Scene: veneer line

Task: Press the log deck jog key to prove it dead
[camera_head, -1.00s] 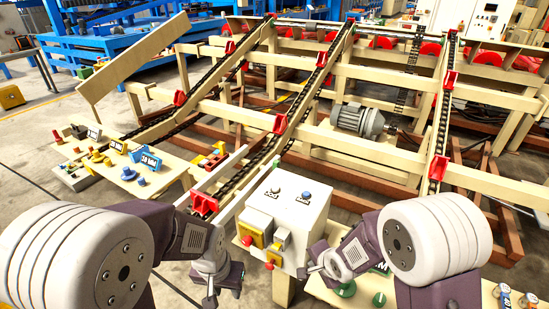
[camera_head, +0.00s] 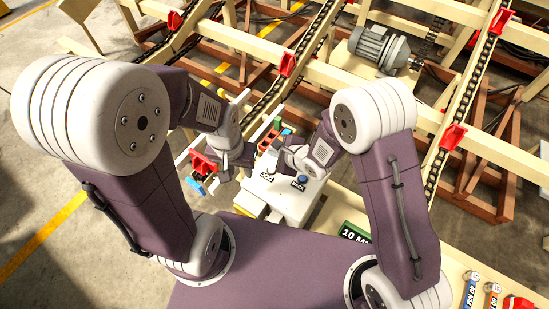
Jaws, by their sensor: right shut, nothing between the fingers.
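The cream control box (camera_head: 292,202) stands at the centre, below the deck. On its sloping top are a blue key (camera_head: 302,180) and small dark labels, too small to read; I cannot tell which key is the log deck jog key. My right gripper (camera_head: 279,161) is shut and empty, low over the back of the box top. It hides part of the top, and I cannot tell whether it touches. My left gripper (camera_head: 240,163) is just left of the box, near a red block; its jaws are too small and overlapped to judge.
Cream rails and chains of the log deck, with red dogs (camera_head: 286,63), fill the back. A grey motor (camera_head: 384,48) sits among them. A green block marked "10 M" (camera_head: 354,232) and several labelled tools (camera_head: 470,288) lie at right. Bare floor (camera_head: 40,200) is at left.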

